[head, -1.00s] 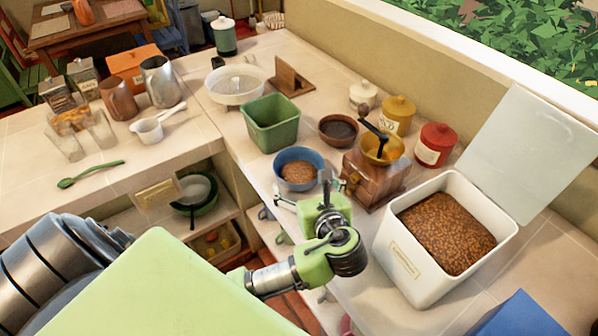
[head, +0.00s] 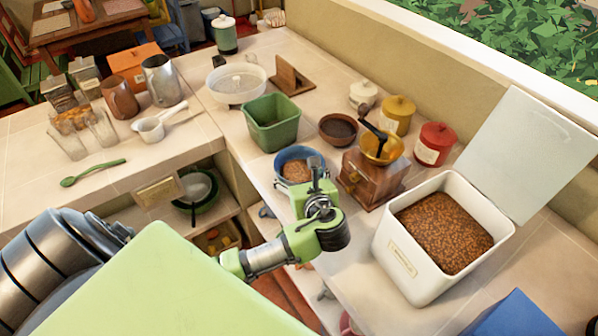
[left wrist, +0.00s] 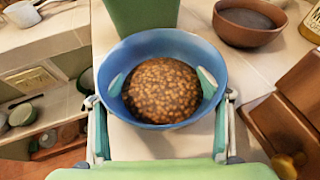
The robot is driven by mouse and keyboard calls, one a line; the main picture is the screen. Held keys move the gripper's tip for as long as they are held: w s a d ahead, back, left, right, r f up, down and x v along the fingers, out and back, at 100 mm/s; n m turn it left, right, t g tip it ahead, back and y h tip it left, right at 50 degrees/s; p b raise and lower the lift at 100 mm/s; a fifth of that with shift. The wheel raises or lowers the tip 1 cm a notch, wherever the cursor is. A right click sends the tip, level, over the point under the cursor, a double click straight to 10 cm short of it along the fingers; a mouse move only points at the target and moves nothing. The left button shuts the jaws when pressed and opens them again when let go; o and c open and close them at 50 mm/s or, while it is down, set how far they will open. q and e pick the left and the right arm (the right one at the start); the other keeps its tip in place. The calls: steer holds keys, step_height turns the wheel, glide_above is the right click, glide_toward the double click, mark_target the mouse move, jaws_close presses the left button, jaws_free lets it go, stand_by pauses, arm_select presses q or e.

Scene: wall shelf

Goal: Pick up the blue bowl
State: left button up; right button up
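The blue bowl (head: 283,157), filled with brown pellets, stands on the tiled counter between the green bin and the wooden grinder. My left gripper (head: 308,172) is at its near side and hides part of its near right rim. In the left wrist view the blue bowl (left wrist: 160,44) fills the middle. The left gripper (left wrist: 162,85) has its fingers spread wide, one at each side of the bowl. Their pads show against the bowl's inner wall, apart from each other; firm contact cannot be told. My right gripper is not in view.
A green bin (head: 272,124) stands behind the bowl and a brown bowl (head: 338,131) behind it to the right. A wooden grinder (head: 372,178) is close on the right. A white container of pellets (head: 400,262) stands nearer, with its lid open.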

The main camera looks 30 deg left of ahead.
arm_select(q)
steer(key=shift+w+r, duration=0.1)
steer(key=shift+c, duration=0.3)
steer(key=shift+r, duration=0.45)
step_height(320, 180, up, 3)
steer(key=shift+d+f, duration=0.1)
steer(key=shift+f, duration=0.05)
steer(key=s+r, duration=0.1)
steer(key=s+d+r, duration=0.1)
steer(key=s+r, duration=0.2)
steer(key=r, duration=0.1)
steer(key=shift+s+d+r, duration=0.2)
steer(key=shift+s+d, duration=0.05)
steer(key=shift+s, duration=0.1)
steer(key=shift+c, duration=0.2)
steer(key=s+d+r, duration=0.3)
steer(key=s+r, duration=0.1)
steer(key=s, duration=0.4)
steer(key=shift+s, duration=0.3)
